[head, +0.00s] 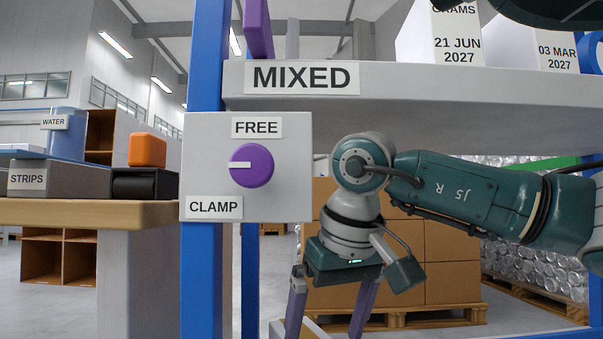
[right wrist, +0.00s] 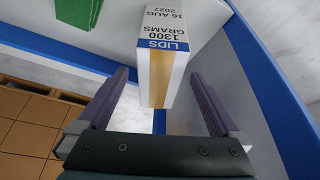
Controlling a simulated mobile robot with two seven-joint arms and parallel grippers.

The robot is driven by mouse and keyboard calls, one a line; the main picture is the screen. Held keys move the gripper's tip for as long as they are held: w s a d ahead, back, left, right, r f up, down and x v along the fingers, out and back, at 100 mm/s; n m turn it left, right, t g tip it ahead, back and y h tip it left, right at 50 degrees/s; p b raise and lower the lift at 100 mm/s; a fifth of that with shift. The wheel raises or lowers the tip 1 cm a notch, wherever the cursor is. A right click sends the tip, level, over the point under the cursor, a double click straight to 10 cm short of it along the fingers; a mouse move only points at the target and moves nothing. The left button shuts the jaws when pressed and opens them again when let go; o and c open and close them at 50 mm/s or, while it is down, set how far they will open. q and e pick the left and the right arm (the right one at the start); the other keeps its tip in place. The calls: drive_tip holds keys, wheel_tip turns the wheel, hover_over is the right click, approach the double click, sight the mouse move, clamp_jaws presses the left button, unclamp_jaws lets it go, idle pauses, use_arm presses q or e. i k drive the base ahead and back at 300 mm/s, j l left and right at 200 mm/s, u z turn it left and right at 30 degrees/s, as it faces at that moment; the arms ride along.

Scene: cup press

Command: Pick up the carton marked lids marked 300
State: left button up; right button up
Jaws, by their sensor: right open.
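In the right wrist view, a white and yellow carton (right wrist: 168,62) with a blue band reads LIDS, upside down. Its number looks like 1300 GRAMS, with 16 AUG 2027 beside it. My right gripper (right wrist: 158,85) is open, with one purple finger on each side of the carton's near end. No contact between fingers and carton shows. In the head view my right gripper (head: 330,312) points down below the shelf, its fingertips cut off by the bottom edge; this carton is not visible there. My left gripper is not in view.
A shelf marked MIXED (head: 440,85) overhangs my right gripper and bears cartons dated 21 JUN 2027 (head: 458,50) and 03 MAR 2027 (head: 557,55). A FREE/CLAMP knob box (head: 290,190) sits left of it. In the wrist view, a green object (right wrist: 78,14) and blue frame rails (right wrist: 262,70) surround the carton.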

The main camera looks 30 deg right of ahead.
sight(514, 60)
drive_tip(key=i+z, duration=0.1)
drive_tip(key=z, duration=1.95)
